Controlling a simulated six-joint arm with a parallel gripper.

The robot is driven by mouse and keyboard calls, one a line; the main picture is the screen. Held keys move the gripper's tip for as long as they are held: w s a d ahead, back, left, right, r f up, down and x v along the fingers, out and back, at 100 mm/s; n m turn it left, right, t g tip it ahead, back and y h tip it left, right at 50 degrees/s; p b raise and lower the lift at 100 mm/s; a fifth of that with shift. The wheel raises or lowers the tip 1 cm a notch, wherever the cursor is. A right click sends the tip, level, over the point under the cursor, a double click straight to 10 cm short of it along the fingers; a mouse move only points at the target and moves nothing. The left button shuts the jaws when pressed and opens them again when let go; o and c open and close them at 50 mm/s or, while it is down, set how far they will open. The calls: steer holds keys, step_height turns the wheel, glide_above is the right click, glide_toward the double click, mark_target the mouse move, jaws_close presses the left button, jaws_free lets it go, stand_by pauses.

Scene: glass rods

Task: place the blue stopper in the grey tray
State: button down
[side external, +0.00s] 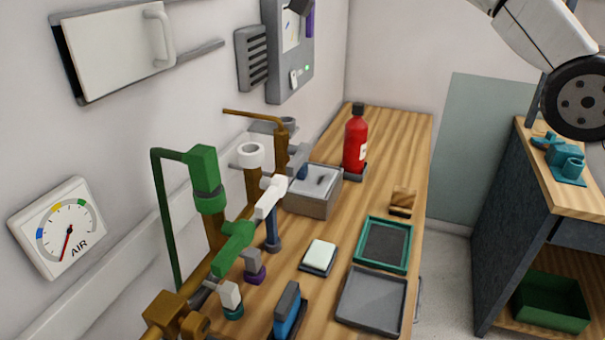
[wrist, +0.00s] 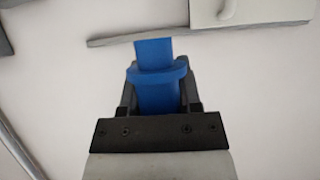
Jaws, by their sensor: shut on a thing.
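The blue stopper (wrist: 157,75) is held between the fingers of my gripper (wrist: 158,92) in the wrist view. It has a wide collar and a narrower block above it, and its lower part sits between the dark jaws. The grey tray (side external: 372,300) lies flat and empty at the front right of the wooden bench in the side view. My gripper and the stopper cannot be made out in the side view.
A green-rimmed tray (side external: 383,244) lies just behind the grey tray. A white-topped pad (side external: 320,254) and a blue-and-grey block (side external: 287,312) stand to its left. Brown and green pipework (side external: 207,200) rises along the wall; a red bottle (side external: 356,140) stands farther back.

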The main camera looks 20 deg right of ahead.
steer(key=w+d+f+m+t+h, duration=0.1)
steer(key=w+d+f+m+h, duration=0.2)
steer(key=d+f, duration=0.75)
steer(key=w+d+f+m+t+h, duration=0.3)
steer(key=d+f, duration=0.5)
steer(key=f, duration=0.6)
steer(key=s+d+f+m+h, duration=0.1)
steer(key=s+d+f, duration=0.6)
steer(key=s+f, duration=0.25)
steer(key=s+d+f+m+h, duration=0.1)
steer(key=s+d+f, duration=0.65)
steer(key=f, duration=0.25)
steer(key=s+a+f+n+g+y, duration=0.2)
steer(key=a+f+n+y, duration=0.2)
steer(key=f, duration=0.2)
steer(key=s+a+f+n+g+y, duration=0.2)
steer(key=s+a+f+n+y, duration=0.1)
steer(key=f, duration=0.3)
steer(key=shift+s+a+n+y, duration=0.25)
steer(key=shift+a+n+y, duration=0.1)
steer(key=shift+n+y, duration=0.35)
steer(key=shift+f, duration=2.2)
steer(key=shift+f, duration=0.1)
